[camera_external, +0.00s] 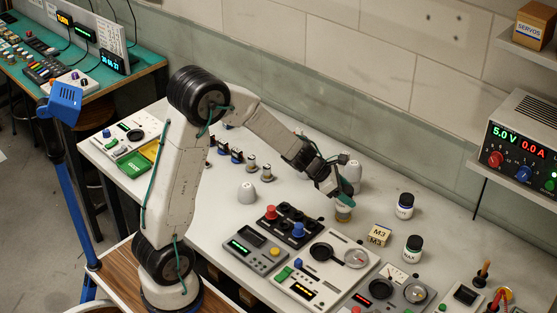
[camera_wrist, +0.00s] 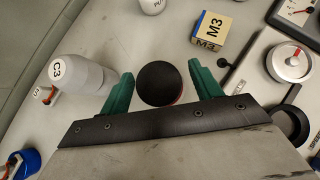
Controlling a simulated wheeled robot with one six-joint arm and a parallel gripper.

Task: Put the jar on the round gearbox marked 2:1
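A jar with a round black lid (camera_wrist: 160,83) stands between the green fingers of my gripper (camera_wrist: 162,92) in the wrist view, with a narrow gap on each side. A reddish edge shows under its lid. In the external view, my gripper (camera_external: 341,197) points down over this jar, whose amber lower part (camera_external: 343,214) shows on the bench. No 2:1 marking is readable in either view, so I cannot tell which thing is the round gearbox.
A grey bottle marked C3 (camera_wrist: 82,75) stands close left of my gripper. An M3 box (camera_external: 378,235), two dark-capped white jars (camera_external: 404,207) (camera_external: 413,249), a grey dome (camera_external: 247,193) and instrument panels (camera_external: 325,268) crowd the bench. A power supply (camera_external: 523,150) sits at right.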

